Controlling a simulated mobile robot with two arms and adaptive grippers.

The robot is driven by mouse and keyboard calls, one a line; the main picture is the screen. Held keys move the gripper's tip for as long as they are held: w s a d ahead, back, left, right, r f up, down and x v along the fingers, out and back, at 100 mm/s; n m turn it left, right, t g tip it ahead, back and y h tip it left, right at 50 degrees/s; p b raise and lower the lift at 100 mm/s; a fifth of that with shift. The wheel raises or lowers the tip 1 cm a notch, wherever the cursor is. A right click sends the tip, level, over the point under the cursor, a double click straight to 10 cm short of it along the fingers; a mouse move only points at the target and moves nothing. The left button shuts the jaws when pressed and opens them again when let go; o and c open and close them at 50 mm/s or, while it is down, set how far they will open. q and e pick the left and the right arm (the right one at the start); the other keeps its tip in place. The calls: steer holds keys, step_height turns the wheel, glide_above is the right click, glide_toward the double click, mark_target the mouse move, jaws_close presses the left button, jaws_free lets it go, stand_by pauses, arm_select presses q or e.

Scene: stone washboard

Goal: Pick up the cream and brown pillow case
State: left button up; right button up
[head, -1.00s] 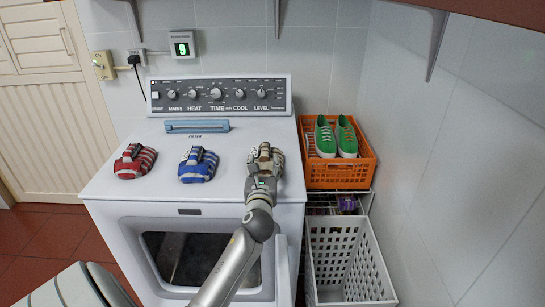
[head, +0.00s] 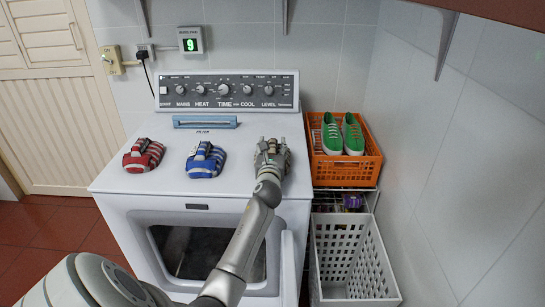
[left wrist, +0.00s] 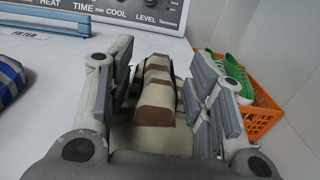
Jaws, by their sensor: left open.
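The cream and brown pillow case, a folded striped bundle, lies on the right part of the white machine's top. It shows between my fingers in the left wrist view (left wrist: 155,100). In the head view it is mostly hidden by my left gripper (head: 271,149). That gripper is open, with one finger on each side of the bundle; it also shows in the left wrist view (left wrist: 160,85). I cannot tell whether the fingers touch the cloth. My right gripper is not in view.
A blue striped bundle (head: 206,160) and a red striped bundle (head: 143,155) lie to the left on the machine top (head: 170,180). An orange crate (head: 350,172) with green shoes (head: 342,135) stands close on the right, above a white basket (head: 355,260). The control panel (head: 225,92) rises behind.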

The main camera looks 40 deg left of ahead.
arm_select(q)
jaws_close()
stand_by(0.3)
steer(key=shift+r, duration=0.2)
